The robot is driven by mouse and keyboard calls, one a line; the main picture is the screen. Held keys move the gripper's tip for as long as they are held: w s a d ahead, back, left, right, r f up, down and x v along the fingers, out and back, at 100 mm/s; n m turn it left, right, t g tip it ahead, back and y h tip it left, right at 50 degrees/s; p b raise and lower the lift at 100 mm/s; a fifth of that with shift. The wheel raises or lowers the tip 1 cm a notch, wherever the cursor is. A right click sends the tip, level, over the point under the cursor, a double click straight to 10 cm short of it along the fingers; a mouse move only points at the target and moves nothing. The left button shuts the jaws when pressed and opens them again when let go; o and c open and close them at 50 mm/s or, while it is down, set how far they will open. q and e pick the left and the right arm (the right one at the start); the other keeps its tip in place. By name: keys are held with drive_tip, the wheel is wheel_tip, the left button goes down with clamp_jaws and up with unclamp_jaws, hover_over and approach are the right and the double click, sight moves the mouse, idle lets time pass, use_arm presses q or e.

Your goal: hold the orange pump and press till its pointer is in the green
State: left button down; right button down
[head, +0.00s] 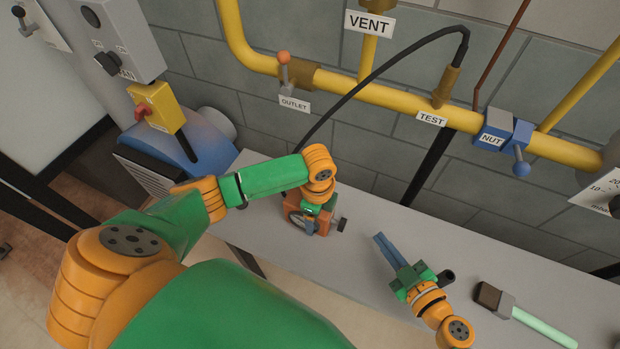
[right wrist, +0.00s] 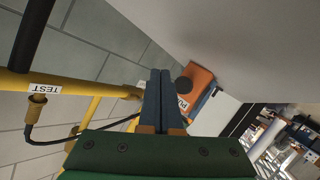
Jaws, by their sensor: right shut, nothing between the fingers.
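The orange pump (head: 294,226) stands on the grey bench, with my left gripper (head: 308,226) over it. The left fingers are small and partly hidden against the pump, so I cannot tell whether they are closed on it. A dark knob (head: 343,225) sticks out at the pump's right side. The pump's pointer and green zone cannot be read. My right gripper (head: 379,238) is shut and empty, to the right of the knob and apart from it. In the right wrist view, its closed blue fingers (right wrist: 160,78) partly cover the pump (right wrist: 202,82).
A brush (head: 497,297) with a pale green handle lies on the grey bench (head: 345,275) at right. A black hose (head: 385,68) arches from the TEST fitting (head: 446,86) down behind my left arm. Yellow pipe (head: 340,86) runs along the wall.

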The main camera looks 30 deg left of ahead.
sight(343, 229)
drive_tip(key=a, duration=0.8)
drive_tip(key=shift+s, duration=0.4)
drive_tip(key=shift+a, duration=0.2)
drive_tip(key=shift+s+a, duration=0.15)
drive_tip(key=shift+a, duration=0.05)
idle(1.0)
drive_tip(key=shift+s+a+r, duration=0.1)
drive_tip(key=shift+a, duration=0.3)
drive_tip(key=shift+d, duration=0.35)
drive_tip(key=shift+w+d, duration=0.15)
drive_tip(key=shift+d, duration=0.9)
drive_tip(key=shift+w+d, duration=0.2)
drive_tip(key=shift+d, duration=0.9)
drive_tip(key=shift+w+d, duration=0.15)
drive_tip(key=shift+d, duration=0.9)
